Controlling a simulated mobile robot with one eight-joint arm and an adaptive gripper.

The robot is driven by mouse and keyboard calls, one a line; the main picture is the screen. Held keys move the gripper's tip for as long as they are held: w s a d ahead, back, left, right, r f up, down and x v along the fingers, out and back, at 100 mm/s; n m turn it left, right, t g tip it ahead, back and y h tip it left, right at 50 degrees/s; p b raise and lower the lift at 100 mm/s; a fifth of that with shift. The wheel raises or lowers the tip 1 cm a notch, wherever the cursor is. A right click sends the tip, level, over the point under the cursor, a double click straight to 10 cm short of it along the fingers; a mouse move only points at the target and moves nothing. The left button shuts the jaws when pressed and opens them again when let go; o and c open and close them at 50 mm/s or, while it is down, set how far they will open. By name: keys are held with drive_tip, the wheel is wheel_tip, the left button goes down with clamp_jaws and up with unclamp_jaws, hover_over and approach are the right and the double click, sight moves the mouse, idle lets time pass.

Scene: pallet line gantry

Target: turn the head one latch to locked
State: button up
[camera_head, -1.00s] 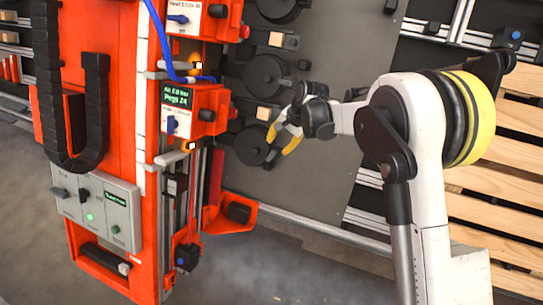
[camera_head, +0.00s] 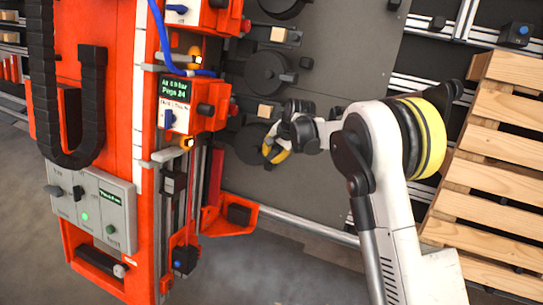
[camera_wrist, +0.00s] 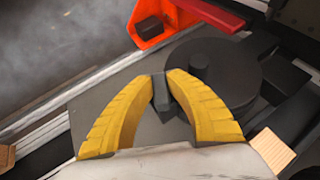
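The lowest dark round latch (camera_head: 250,143) is on the grey plate, to the right of the lower red head (camera_head: 208,108). In the wrist view its disc (camera_wrist: 215,78) has a round knob on top. My gripper (camera_head: 272,151) is at the right side of this disc. In the wrist view its yellow fingertips (camera_wrist: 165,76) are close together on either side of a dark upright handle (camera_wrist: 161,97), which fills the gap. The fingers hide part of the handle. The small head label is too blurred to read surely.
More dark round latches, one of them here (camera_head: 265,70), and small wooden blocks (camera_head: 268,112) are on the plate above. A red bracket (camera_head: 232,218) and a metal rail lie below. A wooden pallet (camera_head: 500,150) stands at right. A blue hose runs down the red frame.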

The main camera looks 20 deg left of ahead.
clamp_jaws()
drive_tip(key=m+t+y, duration=0.2)
drive_tip(key=m+y, duration=0.1)
drive_tip(key=y, duration=0.1)
drive_tip(key=shift+m+y, duration=0.3)
drive_tip(key=shift+y, duration=0.1)
drive_tip(key=m+t+y, duration=0.3)
drive_tip(key=m+t, duration=0.1)
drive_tip(key=shift+r+t+y, duration=0.1)
drive_tip(key=shift+t+y, duration=0.2)
idle(0.3)
drive_tip(key=o, duration=0.7)
unclamp_jaws()
